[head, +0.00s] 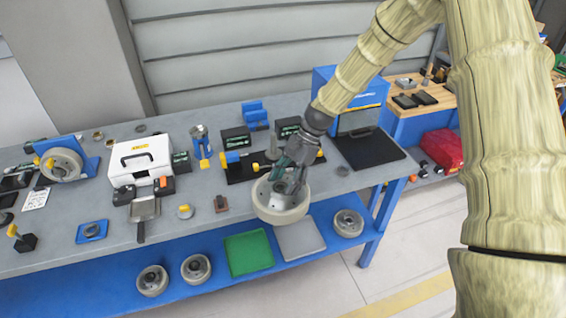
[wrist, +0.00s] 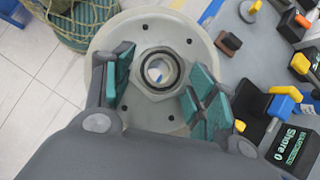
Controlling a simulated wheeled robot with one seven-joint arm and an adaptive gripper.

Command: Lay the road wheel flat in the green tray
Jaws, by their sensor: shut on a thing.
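The road wheel (head: 280,213) is a pale grey disc with a raised hub and a centre hole. My gripper (head: 288,184) is shut on its hub, with the teal finger pads on either side, as the wrist view shows the wheel (wrist: 166,27) and the fingers (wrist: 160,82). The wheel is roughly level, at the front edge of the grey bench top; I cannot tell whether it touches the bench. The green tray (head: 249,252) lies empty on the blue lower shelf, below and left of the wheel.
A grey tray (head: 300,238) lies right of the green one. Similar wheels stand on the blue shelf (head: 112,298): two at left (head: 196,268) and one at right (head: 348,222). The bench top overhangs the shelf's back. Tools, a white case (head: 141,160) and a black-based fixture crowd the bench.

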